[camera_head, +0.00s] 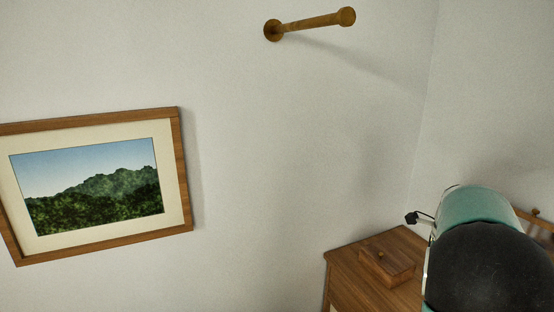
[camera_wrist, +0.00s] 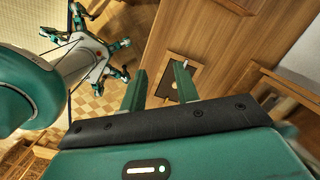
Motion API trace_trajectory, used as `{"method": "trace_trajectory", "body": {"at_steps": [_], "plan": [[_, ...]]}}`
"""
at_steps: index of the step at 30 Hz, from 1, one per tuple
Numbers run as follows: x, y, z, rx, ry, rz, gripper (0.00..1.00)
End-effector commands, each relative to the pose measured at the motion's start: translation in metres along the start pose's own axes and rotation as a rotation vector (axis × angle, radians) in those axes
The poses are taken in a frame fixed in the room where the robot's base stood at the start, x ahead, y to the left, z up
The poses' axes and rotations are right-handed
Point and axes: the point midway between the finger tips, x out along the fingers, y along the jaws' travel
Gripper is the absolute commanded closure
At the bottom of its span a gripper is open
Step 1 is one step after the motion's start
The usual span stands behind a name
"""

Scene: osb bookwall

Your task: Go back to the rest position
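My gripper (camera_wrist: 160,84) shows in the wrist view, with its two green fingers apart and nothing between them. It is above a wooden surface (camera_wrist: 185,35); the gap to it is hard to tell. Beyond the fingers, a dark square patch with a small light piece (camera_wrist: 172,82) shows on that wood; I cannot tell what it is. In the head view, a green and black link of my arm fills the lower right corner, and my gripper is not visible there.
A wooden cabinet (camera_head: 345,272) stands in the corner with a small wooden box (camera_head: 387,266) on top, close to my arm. A framed landscape picture (camera_head: 95,190) hangs tilted on the wall. A wooden peg (camera_head: 310,23) sticks out above. Checkered floor (camera_wrist: 90,105) shows below.

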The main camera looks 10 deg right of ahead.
Motion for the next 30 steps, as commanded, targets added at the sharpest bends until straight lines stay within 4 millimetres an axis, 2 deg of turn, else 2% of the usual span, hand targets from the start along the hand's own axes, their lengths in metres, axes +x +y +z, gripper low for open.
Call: {"method": "trace_trajectory", "body": {"at_steps": [1, 6, 15, 19, 24, 27, 30], "plan": [[-0.013, 0.016, 0.016, -0.104, -0.022, -0.017, 0.69], [-0.041, 0.07, 0.058, -0.48, -0.06, -0.07, 0.69], [-0.073, 0.179, 0.11, -1.165, -0.05, -0.194, 0.69], [-0.079, 0.228, 0.121, -1.466, -0.008, -0.255, 0.69], [-0.079, 0.287, 0.127, -1.85, 0.087, -0.333, 0.69], [-0.075, 0.314, 0.126, -2.039, 0.155, -0.366, 0.69], [-0.071, 0.33, 0.124, -2.166, 0.208, -0.387, 0.69]]}}
